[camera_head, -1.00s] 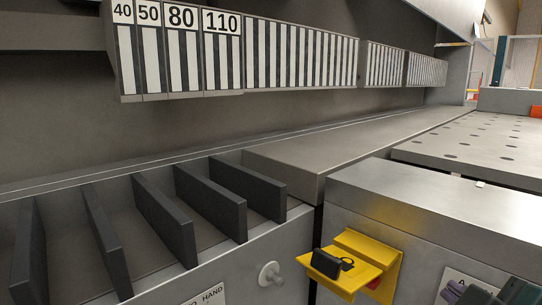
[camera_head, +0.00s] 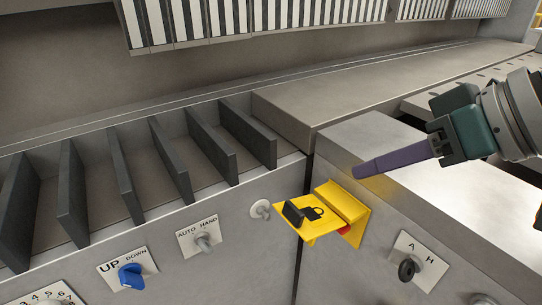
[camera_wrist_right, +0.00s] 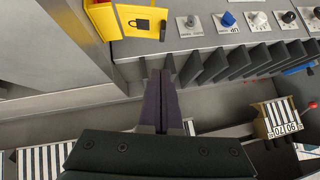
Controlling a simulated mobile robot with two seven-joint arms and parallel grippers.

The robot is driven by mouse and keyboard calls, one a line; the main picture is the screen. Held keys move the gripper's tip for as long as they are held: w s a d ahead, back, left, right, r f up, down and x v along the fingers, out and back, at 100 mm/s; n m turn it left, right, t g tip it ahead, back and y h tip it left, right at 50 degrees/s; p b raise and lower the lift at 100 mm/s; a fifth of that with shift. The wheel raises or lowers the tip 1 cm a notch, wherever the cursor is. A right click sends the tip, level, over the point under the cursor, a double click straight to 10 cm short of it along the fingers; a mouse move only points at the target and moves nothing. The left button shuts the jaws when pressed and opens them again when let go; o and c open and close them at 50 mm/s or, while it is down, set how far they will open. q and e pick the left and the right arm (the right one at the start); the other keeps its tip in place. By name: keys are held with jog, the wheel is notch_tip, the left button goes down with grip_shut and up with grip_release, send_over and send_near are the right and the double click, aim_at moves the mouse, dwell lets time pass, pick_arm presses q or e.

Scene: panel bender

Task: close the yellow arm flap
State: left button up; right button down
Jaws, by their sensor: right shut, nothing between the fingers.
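The yellow arm flap (camera_head: 305,217) sticks out from its yellow bracket on the front face of the grey machine box, with a black padlock symbol and a dark block on it. A bit of red shows beneath it. It also shows at the top of the right wrist view (camera_wrist_right: 143,22). My right gripper (camera_head: 356,171) is shut and empty, its purple fingers pointing left above the box top, up and to the right of the flap and apart from it. In the right wrist view its fingertips (camera_wrist_right: 160,75) lie below the flap. My left gripper is not in view.
Grey dividers (camera_head: 170,160) stand in a row at left. A round metal knob (camera_head: 260,209) is just left of the flap. A blue switch (camera_head: 131,275), an AUTO/HAND switch (camera_head: 203,242) and a black key switch (camera_head: 407,270) are on the front panel. Free air lies before the panel.

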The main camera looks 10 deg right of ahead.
jog(key=w, duration=0.1)
jog(key=b, duration=0.2)
send_over(292, 204)
jog(key=s+d, duration=0.2)
jog(key=d, duration=0.1)
notch_tip(292, 204, down, 6)
jog(key=f, duration=0.1)
jog(key=a+f, duration=0.1)
jog(key=f, duration=0.1)
jog(key=shift+s+f, duration=0.15)
jog(key=shift+a+f, duration=0.1)
jog(key=shift+f, duration=0.25)
jog(key=shift+f, duration=0.1)
